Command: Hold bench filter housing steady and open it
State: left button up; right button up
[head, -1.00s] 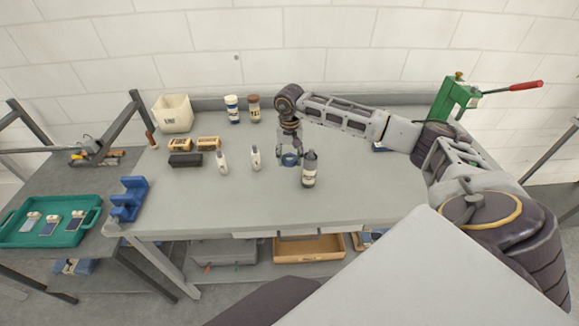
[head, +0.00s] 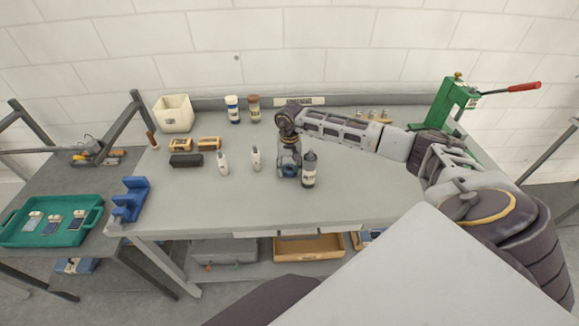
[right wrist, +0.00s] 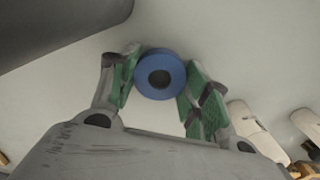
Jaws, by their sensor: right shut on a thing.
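A blue round part (head: 289,171) with a dark centre, which I take for the filter housing, is on the bench, mostly covered by my right gripper (head: 288,168). In the right wrist view the blue round part (right wrist: 160,74) shows as a ring between the green finger pads of my right gripper (right wrist: 158,82). The right gripper is shut on it, reaching down from above. A dark grey bottle (head: 309,170) with a pale label stands upright just right of it. My left gripper is not in view.
A blue cradle (head: 130,198) is at the bench's left edge. A green press (head: 453,100) with a red handle stands at the right. The front of the bench (head: 240,210) is clear.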

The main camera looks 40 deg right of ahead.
jog(key=shift+f, duration=0.2)
jog(key=o, duration=1.1)
jog(key=shift+r, duration=0.2)
notch_tip(320, 180, up, 12)
jog(key=shift+b, duration=1.25)
jog(key=shift+a+f, duration=0.1)
